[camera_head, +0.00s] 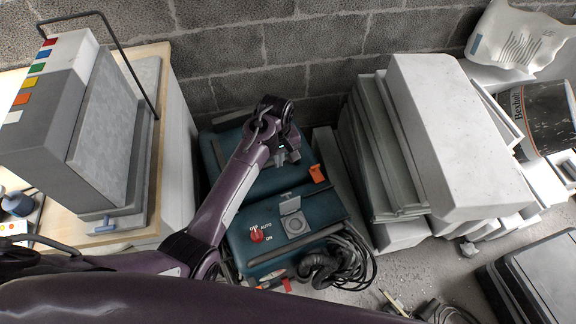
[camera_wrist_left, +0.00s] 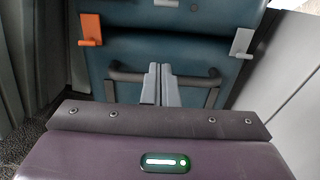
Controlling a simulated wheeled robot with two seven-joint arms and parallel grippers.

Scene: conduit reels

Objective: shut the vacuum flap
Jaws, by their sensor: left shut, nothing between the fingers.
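The teal vacuum (camera_head: 262,250) stands on the floor by the block wall. On its front top, the small grey flap (camera_head: 290,205) is raised behind a round grey socket (camera_head: 295,225), which lies uncovered. My left gripper (camera_head: 287,157) is over the rear part of the vacuum, behind the flap and apart from it. In the left wrist view, its two grey fingers (camera_wrist_left: 160,84) are shut together with nothing between them, against the teal body (camera_wrist_left: 190,62). The flap cannot be made out surely in that view. My right gripper is not in view.
A red knob (camera_head: 257,235) and an orange latch (camera_head: 317,173) are on the vacuum. A black hose and cable (camera_head: 345,262) lie at its front right. Stacked boards (camera_head: 455,140) stand close on the right, a workbench (camera_head: 178,150) on the left.

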